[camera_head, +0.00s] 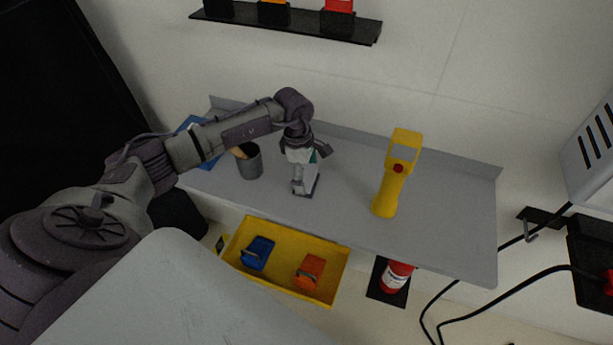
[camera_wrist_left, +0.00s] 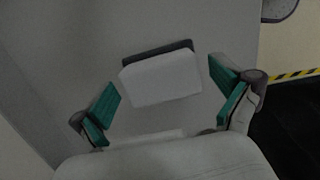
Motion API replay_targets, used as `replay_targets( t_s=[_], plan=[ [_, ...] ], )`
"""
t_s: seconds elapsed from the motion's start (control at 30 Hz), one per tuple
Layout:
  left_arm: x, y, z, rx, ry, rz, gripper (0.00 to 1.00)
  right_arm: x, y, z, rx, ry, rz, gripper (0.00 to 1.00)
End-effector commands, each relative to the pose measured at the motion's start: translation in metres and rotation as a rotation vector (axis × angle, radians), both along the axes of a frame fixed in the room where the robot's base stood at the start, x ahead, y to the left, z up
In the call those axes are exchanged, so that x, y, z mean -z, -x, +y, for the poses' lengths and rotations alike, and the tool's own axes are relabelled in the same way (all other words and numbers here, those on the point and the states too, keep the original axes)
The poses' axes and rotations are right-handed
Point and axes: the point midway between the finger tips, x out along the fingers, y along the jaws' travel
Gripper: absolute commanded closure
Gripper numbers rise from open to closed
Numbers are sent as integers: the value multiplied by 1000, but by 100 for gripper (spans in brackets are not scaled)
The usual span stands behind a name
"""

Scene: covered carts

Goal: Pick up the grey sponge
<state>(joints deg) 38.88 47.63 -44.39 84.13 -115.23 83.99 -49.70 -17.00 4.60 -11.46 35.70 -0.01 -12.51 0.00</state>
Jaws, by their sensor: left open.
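My left gripper (camera_head: 304,172) reaches down over the grey shelf (camera_head: 450,215) in the head view. In the left wrist view its two green-padded fingers (camera_wrist_left: 163,78) are spread apart. A light grey block with a dark grey edge, which looks like the grey sponge (camera_wrist_left: 160,80), lies between and just beyond the fingers, with a visible gap on each side. In the head view the sponge (camera_head: 312,186) is partly hidden by the gripper. I cannot tell its exact height relative to the fingertips. My right gripper is in neither view.
A grey cup (camera_head: 249,165) stands left of the gripper, a blue item (camera_head: 196,128) behind my arm. A yellow handheld device (camera_head: 388,188) stands to the right. A yellow bin (camera_head: 240,238) hangs below the shelf's front edge. The shelf's right end is clear.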

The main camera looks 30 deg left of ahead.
Motion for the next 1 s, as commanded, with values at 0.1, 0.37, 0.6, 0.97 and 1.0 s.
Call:
replay_targets(
  t_s=[0.1, 0.37, 0.6, 0.97, 1.0],
  plan=[
    [0, 0, 0, 0, 0, 0, 0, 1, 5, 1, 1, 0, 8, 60],
    [0, 0, 0, 0, 0, 0, 37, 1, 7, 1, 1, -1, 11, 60],
    [0, 0, 0, 0, 1, -1, 61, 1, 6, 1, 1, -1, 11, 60],
    [-13, -1, 1, 0, 0, -4, 61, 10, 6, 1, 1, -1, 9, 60],
    [-18, -1, 1, 0, -1, -5, 61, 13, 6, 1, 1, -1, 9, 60]
  ],
)
